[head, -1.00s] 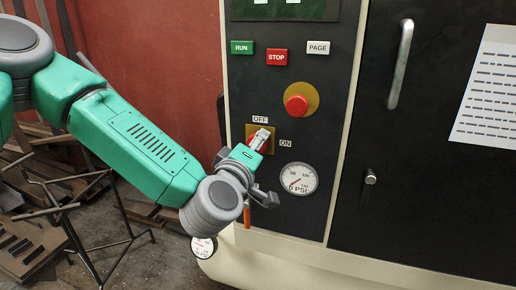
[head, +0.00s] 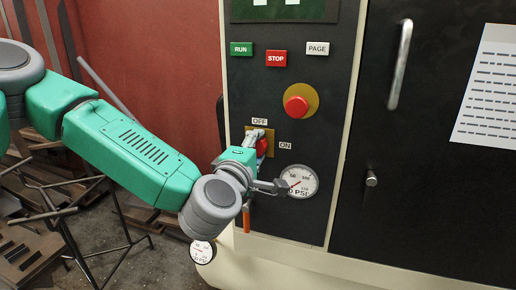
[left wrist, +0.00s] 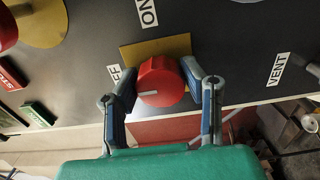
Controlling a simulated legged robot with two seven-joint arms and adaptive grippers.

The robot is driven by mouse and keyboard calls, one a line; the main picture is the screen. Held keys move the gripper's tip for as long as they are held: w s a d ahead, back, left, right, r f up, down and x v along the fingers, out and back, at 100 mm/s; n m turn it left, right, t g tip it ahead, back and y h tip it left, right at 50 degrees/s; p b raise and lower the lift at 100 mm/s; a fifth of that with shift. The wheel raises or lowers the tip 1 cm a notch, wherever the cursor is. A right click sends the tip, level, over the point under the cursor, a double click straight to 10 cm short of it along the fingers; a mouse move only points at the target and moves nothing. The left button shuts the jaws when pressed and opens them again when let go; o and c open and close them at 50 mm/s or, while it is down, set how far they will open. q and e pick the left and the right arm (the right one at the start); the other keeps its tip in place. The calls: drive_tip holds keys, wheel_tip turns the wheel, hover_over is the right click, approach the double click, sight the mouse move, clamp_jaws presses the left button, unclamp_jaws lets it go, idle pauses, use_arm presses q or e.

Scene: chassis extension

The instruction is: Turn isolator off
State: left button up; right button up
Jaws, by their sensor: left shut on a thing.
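The isolator is a red round knob (head: 263,146) on a yellow plate (head: 270,134) on the black panel, with an OFF label (head: 260,121) above it and an ON label (head: 285,145) to its right. My left gripper (head: 257,141) is at the knob and covers its left part. In the left wrist view, the two fingers of my left gripper (left wrist: 161,84) stand on either side of the red knob (left wrist: 158,68), shut on it. The white mark on the knob (left wrist: 147,94) faces the left finger, beside the partly hidden OFF label (left wrist: 114,73). My right gripper is not in view.
A pressure gauge (head: 298,181) sits just below right of the gripper. A red emergency button (head: 296,106) and RUN (head: 241,49), STOP (head: 276,58) and PAGE (head: 317,48) buttons are above. A door handle (head: 401,65) is at right. Metal stands (head: 105,235) are at lower left.

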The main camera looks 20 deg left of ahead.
use_arm(q)
drive_tip(key=shift+s+f, duration=0.1)
drive_tip(key=shift+f, duration=0.25)
drive_tip(key=o, duration=1.1)
drive_tip(key=shift+o, duration=0.3)
drive_tip(key=shift+a+r, duration=0.1)
drive_tip(key=s, duration=0.7)
drive_tip(key=shift+s+a, duration=0.15)
